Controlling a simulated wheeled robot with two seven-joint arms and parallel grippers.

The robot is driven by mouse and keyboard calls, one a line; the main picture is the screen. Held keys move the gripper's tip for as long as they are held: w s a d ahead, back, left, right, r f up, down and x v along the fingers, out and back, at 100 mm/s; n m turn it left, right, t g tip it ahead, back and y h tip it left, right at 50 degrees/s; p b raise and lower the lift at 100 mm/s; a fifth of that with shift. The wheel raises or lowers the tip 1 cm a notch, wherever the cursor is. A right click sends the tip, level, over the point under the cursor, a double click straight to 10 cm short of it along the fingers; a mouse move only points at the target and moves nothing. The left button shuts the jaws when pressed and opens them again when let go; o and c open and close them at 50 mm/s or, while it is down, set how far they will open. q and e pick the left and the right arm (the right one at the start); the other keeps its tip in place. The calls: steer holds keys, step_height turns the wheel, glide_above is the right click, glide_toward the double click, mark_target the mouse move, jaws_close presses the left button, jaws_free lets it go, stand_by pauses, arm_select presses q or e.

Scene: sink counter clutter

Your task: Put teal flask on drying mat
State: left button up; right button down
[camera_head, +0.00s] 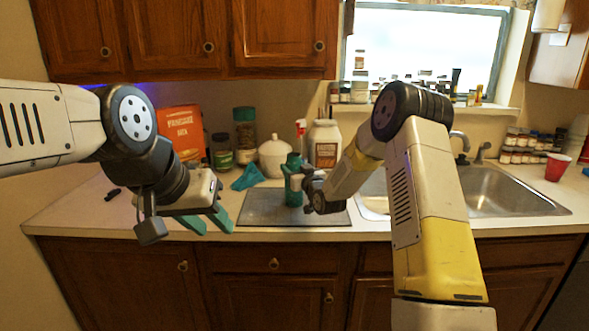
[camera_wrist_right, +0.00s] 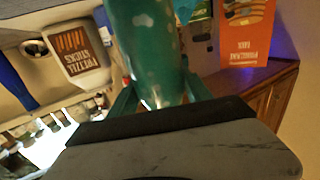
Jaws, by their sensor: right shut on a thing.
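The teal flask (camera_head: 293,182) is upright over the grey drying mat (camera_head: 262,209), toward the mat's right half. I cannot tell whether its base touches the mat. My right gripper (camera_head: 303,184) comes in from the right and is shut on the flask. In the right wrist view the flask (camera_wrist_right: 148,45) stands between the two teal fingers (camera_wrist_right: 158,98), and its lower part is hidden by my gripper. My left gripper (camera_head: 208,222) hangs left of the mat near the counter's front edge, with its teal fingers apart and empty.
The sink (camera_head: 500,192) lies to the right. A red cup (camera_head: 557,168) stands beyond it.

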steer(key=shift+c, duration=2.3)
jaws_free()
